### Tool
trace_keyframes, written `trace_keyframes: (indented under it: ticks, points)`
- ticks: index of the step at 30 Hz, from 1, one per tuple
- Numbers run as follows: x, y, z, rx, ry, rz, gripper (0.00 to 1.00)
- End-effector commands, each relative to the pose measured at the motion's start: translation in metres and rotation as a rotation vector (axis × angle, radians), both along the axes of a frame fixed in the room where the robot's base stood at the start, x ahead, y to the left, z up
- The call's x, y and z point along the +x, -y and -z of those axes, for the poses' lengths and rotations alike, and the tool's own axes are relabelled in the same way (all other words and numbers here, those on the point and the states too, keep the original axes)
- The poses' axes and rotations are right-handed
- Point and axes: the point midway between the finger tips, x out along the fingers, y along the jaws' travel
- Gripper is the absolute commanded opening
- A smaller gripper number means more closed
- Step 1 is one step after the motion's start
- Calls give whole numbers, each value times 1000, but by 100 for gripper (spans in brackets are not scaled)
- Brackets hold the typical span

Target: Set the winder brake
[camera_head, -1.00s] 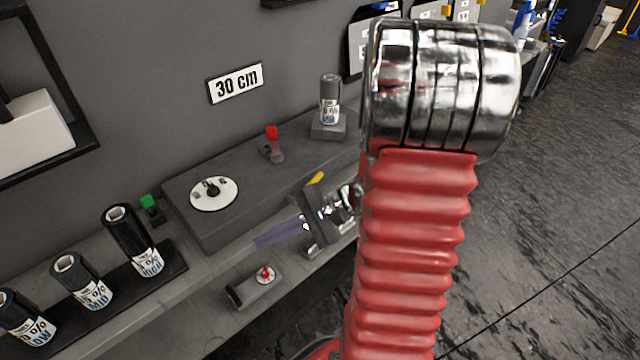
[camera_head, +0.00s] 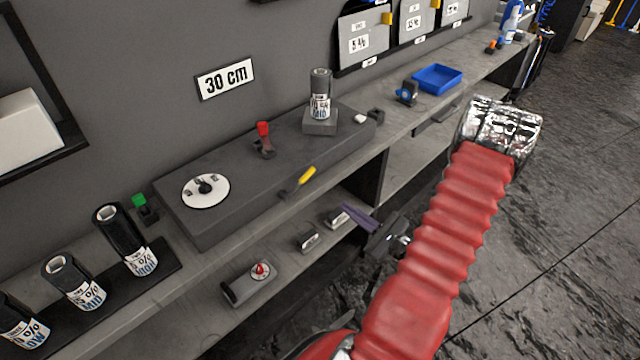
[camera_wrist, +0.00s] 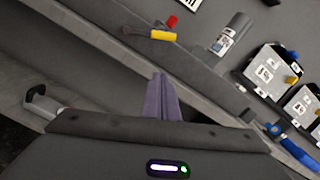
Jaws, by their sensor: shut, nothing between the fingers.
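The winder is a long dark grey box (camera_head: 225,220) on the bench. It has a white round dial (camera_head: 205,190) on its left top, a red-topped lever (camera_head: 264,140) at the back and a yellow-handled lever (camera_head: 306,176) on its front edge. I cannot tell from labels which lever is the brake. My gripper (camera_head: 343,211) has purple fingers, shut and empty, in front of the bench, right of and below the yellow lever, apart from it. In the wrist view, the shut fingers (camera_wrist: 160,80) point toward the winder, below the yellow handle (camera_wrist: 163,35) and red lever (camera_wrist: 171,21).
A film roll (camera_head: 320,95) stands on a block at the winder's right end. Several black rolls (camera_head: 128,240) stand at left by a green-topped switch (camera_head: 140,202). A lower shelf (camera_head: 290,262) holds a red-knobbed device (camera_head: 260,270). A blue tray (camera_head: 437,78) sits farther right. Open floor lies right.

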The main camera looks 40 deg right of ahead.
Motion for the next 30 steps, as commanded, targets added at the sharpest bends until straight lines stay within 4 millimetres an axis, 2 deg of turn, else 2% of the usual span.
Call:
trace_keyframes:
  ticks: [16, 20, 30]
  points:
    - [3, 2, 2, 4, 1, 12, 0]
    - [13, 1, 1, 3, 1, 9, 0]
    - [50, -1, 0, 3, 1, 8, 0]
